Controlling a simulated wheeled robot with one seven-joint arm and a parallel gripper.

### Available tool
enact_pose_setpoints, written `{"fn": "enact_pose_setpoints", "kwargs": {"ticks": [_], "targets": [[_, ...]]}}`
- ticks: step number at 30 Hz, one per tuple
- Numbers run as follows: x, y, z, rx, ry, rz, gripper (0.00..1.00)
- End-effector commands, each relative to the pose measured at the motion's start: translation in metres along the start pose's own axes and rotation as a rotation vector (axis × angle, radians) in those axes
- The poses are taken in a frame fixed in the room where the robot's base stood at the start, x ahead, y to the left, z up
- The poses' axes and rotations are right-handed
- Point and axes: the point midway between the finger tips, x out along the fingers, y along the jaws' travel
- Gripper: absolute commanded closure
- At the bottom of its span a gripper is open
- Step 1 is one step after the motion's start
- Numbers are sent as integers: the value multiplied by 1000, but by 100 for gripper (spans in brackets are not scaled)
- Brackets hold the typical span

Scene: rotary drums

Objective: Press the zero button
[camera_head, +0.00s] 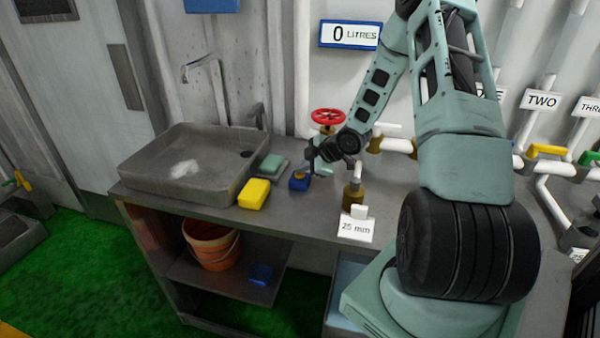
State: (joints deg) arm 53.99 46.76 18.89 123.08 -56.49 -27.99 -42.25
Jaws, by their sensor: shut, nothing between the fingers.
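A small blue box with a brownish round top (299,183) sits on the grey counter, right of the yellow sponge; it looks like the zero button, but I read no label on it. My gripper (311,170) is shut and empty, fingers pointing down at the right side of this box. It partly overlaps the box in this view, and I cannot tell whether they touch. A blue-framed display (349,34) on the wall above reads "0 LITRES".
A grey sink (190,165) and yellow sponge (254,194) lie left of the box. A red valve wheel (328,116) stands behind my gripper. A brass fitting (353,194) and a "25 mm" card (356,228) stand to the right. White pipes run along the wall.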

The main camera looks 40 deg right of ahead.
Motion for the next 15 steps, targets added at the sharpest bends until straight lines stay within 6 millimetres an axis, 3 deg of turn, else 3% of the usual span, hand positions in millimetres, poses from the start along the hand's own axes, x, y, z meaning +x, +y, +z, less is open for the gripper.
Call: {"fn": "enact_pose_setpoints", "kwargs": {"ticks": [15], "targets": [[-10, 6, -7, 0, -1, -1, 100]]}}
